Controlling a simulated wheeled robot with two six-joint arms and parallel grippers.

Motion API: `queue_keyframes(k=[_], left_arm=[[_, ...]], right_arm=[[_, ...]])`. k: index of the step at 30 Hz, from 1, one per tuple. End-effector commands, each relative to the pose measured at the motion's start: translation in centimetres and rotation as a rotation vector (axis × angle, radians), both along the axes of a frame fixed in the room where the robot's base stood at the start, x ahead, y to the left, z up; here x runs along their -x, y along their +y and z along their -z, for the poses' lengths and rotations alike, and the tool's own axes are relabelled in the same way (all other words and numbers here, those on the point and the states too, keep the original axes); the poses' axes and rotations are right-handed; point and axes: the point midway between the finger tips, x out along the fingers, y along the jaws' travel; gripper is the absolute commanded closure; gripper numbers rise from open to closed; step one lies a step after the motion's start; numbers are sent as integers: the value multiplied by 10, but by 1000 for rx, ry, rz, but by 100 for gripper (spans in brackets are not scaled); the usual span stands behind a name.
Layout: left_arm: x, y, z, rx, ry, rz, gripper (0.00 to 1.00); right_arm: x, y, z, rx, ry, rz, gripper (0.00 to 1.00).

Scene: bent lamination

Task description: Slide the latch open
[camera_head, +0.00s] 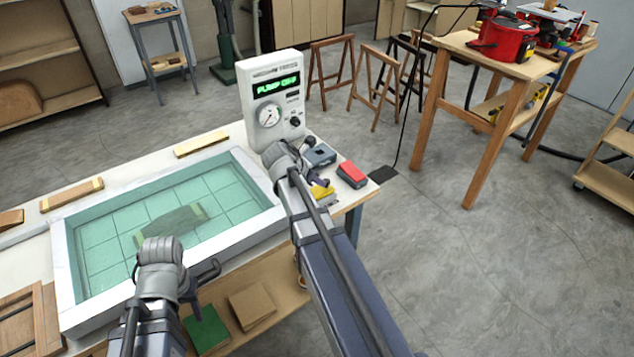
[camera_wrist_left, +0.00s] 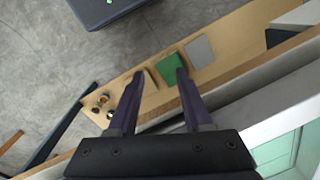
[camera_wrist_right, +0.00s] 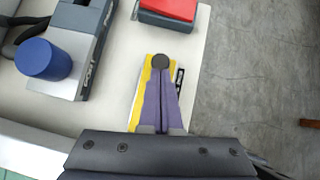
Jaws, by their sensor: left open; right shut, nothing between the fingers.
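A yellow-topped block (camera_wrist_right: 149,80) with a dark round knob (camera_wrist_right: 160,61) and a black-and-white marking along one side lies near the table edge in the right wrist view. The yellow block also shows in the head view (camera_head: 323,193), partly hidden by my right arm. I cannot tell for certain whether it is the latch. My right gripper (camera_wrist_right: 160,74) is shut and empty, its tips over the block, right at the knob; I cannot tell whether they touch. My left gripper (camera_wrist_left: 162,76) is open and empty, near the table's front side, away from the block.
A red-topped block (camera_wrist_right: 168,9) and a grey unit with a blue knob (camera_wrist_right: 43,58) stand close to the yellow block. The pump box (camera_head: 272,98) reads "PUMP OFF". The white-framed green bed (camera_head: 63,275) fills the table's middle. A green block (camera_wrist_left: 168,70) lies on the lower shelf.

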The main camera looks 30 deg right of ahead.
Motion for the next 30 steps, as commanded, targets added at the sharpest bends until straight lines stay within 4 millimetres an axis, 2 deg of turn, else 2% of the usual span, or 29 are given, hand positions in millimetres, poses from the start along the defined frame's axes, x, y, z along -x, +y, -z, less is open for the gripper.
queue_keyframes(k=[8, 10, 18, 24, 30], left_arm=[[0, 0, -11, 0, 0, 0, 50], [0, 0, -28, 0, 0, 0, 50], [0, 0, -65, 0, 0, 0, 50], [0, 0, -81, 0, 0, 0, 50], [0, 0, -86, 0, 0, 0, 50]], right_arm=[[12, 31, -11, 1, 0, 0, 100], [13, 39, -28, 1, 1, 1, 100], [20, 69, -65, 0, 0, 1, 100], [23, 84, -81, 0, 0, 1, 100], [25, 90, -86, 0, 0, 4, 100]])
